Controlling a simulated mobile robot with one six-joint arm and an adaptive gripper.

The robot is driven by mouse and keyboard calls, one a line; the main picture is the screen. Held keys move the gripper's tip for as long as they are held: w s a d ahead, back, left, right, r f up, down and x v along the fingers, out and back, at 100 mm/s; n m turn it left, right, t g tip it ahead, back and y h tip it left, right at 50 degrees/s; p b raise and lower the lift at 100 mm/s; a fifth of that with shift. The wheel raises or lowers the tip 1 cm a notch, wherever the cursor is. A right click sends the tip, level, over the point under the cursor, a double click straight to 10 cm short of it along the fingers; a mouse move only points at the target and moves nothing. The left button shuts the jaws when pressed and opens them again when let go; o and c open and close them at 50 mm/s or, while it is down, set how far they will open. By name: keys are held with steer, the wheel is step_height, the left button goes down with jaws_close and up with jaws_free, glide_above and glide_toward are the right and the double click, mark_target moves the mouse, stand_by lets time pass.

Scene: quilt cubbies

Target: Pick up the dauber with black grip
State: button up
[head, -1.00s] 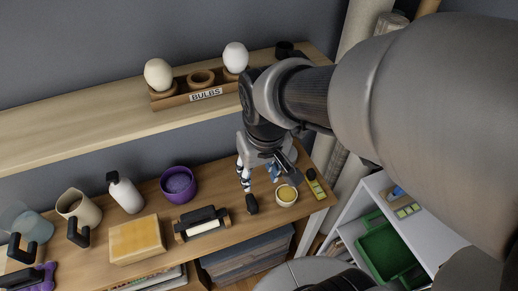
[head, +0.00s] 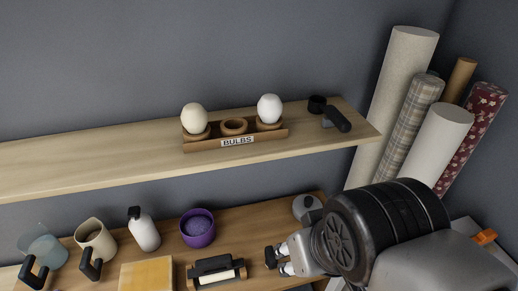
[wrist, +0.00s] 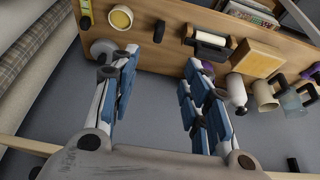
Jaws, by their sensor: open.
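A small black upright piece, which looks like the black grip of the dauber, stands on the lower wooden shelf; it shows in the wrist view (wrist: 159,31) beyond the gap between my fingers. Its lower part is hard to make out. My gripper (wrist: 160,62) is open and empty, with its blue-and-white fingers well apart. In the head view my gripper (head: 279,263) is low at the right end of the lower shelf, beside the black-handled roller (head: 215,268). I cannot tell the exact gap between fingers and dauber.
A yellow-filled dish (wrist: 121,17) and a pale round item with a dark part (wrist: 103,48) are near the left finger. A purple bowl (head: 197,227), white bottle (head: 145,232) and yellow block (head: 146,275) stand left. The upper shelf (head: 80,165) hangs above.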

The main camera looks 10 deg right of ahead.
steer(key=shift+o, duration=0.3)
step_height(320, 180, down, 2)
steer(key=shift+b, duration=0.45)
steer(key=g+p, duration=0.3)
steer(key=g, duration=0.2)
glide_above(271, 254)
step_height(271, 254, down, 9)
step_height(271, 254, down, 12)
steer(key=b, duration=0.4)
steer(key=shift+s+a+r, duration=0.15)
steer(key=shift+r, duration=0.05)
steer(key=shift+d+f+b, duration=0.2)
steer(key=shift+f+b, duration=1.1)
steer(key=shift+f, duration=1.6)
steer(key=shift+r, duration=0.1)
steer(key=shift+c, duration=0.2)
jaws_close()
